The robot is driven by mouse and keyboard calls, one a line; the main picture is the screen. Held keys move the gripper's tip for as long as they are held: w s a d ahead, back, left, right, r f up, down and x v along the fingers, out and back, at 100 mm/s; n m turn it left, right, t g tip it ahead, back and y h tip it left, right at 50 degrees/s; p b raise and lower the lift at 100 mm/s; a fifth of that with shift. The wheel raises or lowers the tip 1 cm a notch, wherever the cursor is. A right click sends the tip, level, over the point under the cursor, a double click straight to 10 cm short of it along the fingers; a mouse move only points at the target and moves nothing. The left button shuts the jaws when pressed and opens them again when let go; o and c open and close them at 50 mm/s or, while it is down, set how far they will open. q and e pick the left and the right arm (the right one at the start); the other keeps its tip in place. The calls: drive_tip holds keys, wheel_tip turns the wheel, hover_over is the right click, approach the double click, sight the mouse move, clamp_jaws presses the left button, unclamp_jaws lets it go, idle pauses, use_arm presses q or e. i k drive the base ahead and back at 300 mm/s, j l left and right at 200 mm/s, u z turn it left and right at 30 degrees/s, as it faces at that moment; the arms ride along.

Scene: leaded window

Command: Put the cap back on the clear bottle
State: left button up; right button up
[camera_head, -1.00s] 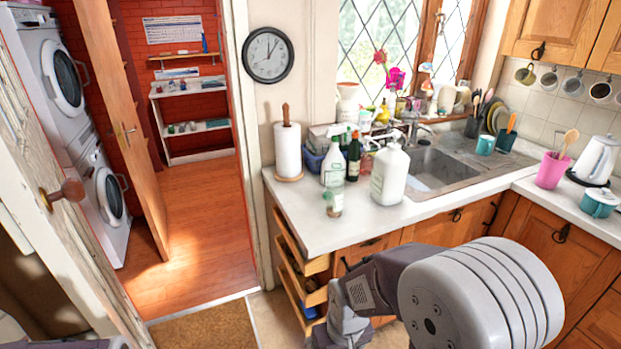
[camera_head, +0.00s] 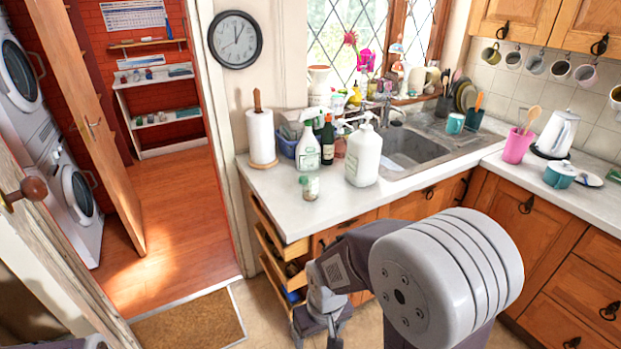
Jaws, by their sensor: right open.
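A small clear bottle (camera_head: 310,187) stands upright on the white countertop near its left front edge. A larger clear bottle with a pale label (camera_head: 307,152) stands just behind it. I cannot tell which one the task means, and I cannot make out a loose cap. My right gripper (camera_head: 319,338) hangs low in front of the open drawers, below the counter edge and apart from both bottles. It is open, with its tips at the bottom edge of the picture. My left gripper is not in view.
A white pump bottle (camera_head: 364,155), a dark bottle (camera_head: 327,140) and a paper towel roll (camera_head: 261,136) crowd the counter around the bottles. Open drawers (camera_head: 283,245) jut out below. The sink (camera_head: 410,146) lies to the right.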

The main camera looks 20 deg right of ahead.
sight(309, 166)
drive_tip(key=i+l+z, duration=0.5)
drive_tip(key=i+l, duration=0.3)
drive_tip(key=i, duration=0.05)
